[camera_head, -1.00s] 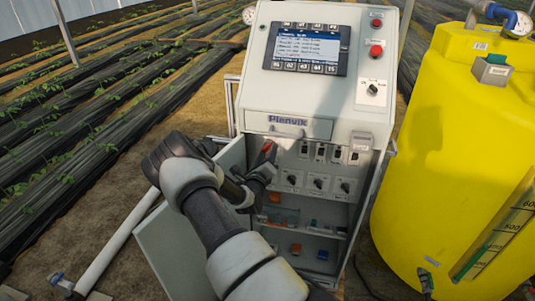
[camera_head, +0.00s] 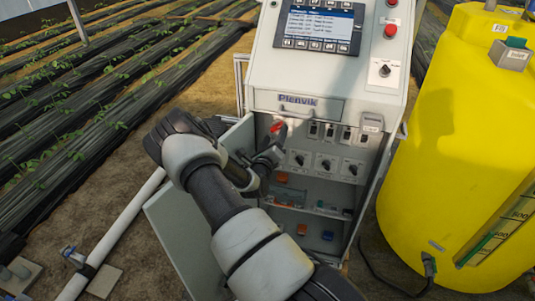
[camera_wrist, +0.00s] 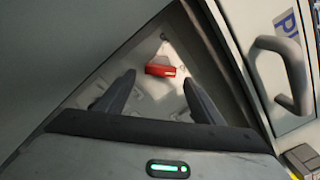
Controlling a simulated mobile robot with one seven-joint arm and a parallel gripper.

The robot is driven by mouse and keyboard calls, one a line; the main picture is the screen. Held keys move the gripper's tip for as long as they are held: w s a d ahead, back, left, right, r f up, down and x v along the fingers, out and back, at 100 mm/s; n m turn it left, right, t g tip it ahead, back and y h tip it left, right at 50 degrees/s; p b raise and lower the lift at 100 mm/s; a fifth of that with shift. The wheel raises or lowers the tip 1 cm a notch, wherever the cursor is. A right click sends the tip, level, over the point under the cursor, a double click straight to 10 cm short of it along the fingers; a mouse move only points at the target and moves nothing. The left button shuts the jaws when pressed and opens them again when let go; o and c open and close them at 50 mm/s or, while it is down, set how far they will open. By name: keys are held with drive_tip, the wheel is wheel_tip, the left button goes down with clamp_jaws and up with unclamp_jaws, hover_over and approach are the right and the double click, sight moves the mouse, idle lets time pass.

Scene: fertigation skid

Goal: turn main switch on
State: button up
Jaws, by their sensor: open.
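The main switch is a red handle (camera_wrist: 160,70) on a light panel inside the open cabinet. In the wrist view it lies nearly level, just beyond and between my fingertips. It also shows as a small red patch in the head view (camera_head: 277,127), partly behind my gripper (camera_head: 268,160). In the wrist view my gripper (camera_wrist: 160,88) is open, with one finger on each side of the handle's line and nothing between them. I cannot tell whether a finger touches the handle.
The open cabinet door (camera_head: 185,245) stands left of my gripper. A drawer front with a curved handle (camera_wrist: 283,75) is close on the right in the wrist view. Breakers and small rotary switches (camera_head: 325,163) sit right of the red handle. A yellow tank (camera_head: 450,130) stands at the right.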

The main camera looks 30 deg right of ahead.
drive_tip(key=v, duration=1.5)
drive_tip(key=shift+s, duration=0.1)
